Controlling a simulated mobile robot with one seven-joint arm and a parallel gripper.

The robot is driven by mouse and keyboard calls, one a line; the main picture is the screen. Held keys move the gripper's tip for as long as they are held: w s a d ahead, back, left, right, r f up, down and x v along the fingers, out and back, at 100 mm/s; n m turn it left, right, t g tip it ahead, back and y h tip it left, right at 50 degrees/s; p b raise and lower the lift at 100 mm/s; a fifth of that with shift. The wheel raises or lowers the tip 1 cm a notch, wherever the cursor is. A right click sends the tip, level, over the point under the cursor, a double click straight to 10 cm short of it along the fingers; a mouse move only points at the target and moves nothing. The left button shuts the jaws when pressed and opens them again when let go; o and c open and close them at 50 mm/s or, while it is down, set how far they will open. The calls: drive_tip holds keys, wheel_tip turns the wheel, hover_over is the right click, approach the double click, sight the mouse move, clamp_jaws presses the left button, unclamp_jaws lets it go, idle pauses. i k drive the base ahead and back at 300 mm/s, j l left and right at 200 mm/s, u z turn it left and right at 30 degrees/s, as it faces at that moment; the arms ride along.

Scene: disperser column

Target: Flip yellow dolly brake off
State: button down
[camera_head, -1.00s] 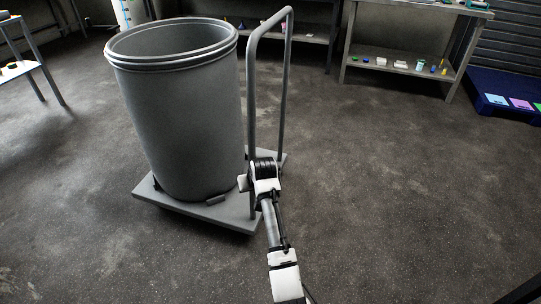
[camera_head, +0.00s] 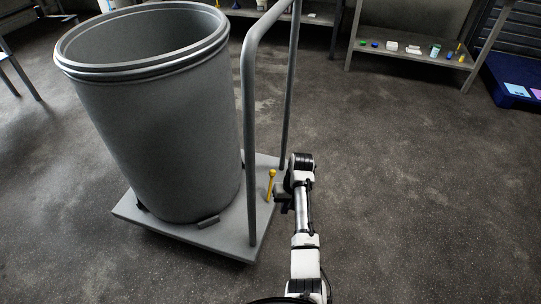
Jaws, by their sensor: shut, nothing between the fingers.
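A grey dolly (camera_head: 232,238) stands on the floor left of centre, with a tall grey handle frame (camera_head: 250,110) on its right side. The yellow brake lever (camera_head: 270,184) stands nearly upright at the dolly's right edge, between the handle's posts, with a round knob on top. My gripper (camera_head: 280,200) is at the end of my arm, just right of the lever's lower part. It is small and dark here; its fingers look shut and empty. I cannot tell whether it touches the lever.
A large open grey drum (camera_head: 155,120) stands on the dolly. Shelves (camera_head: 407,56) with small items stand at the back, and a blue platform (camera_head: 510,80) lies at the back right. The floor to the right is clear.

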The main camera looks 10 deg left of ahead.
sight(272, 172)
drive_tip(key=i+j, duration=0.15)
drive_tip(key=i, duration=0.3)
drive_tip(key=i+j, duration=0.15)
drive_tip(key=i, duration=0.35)
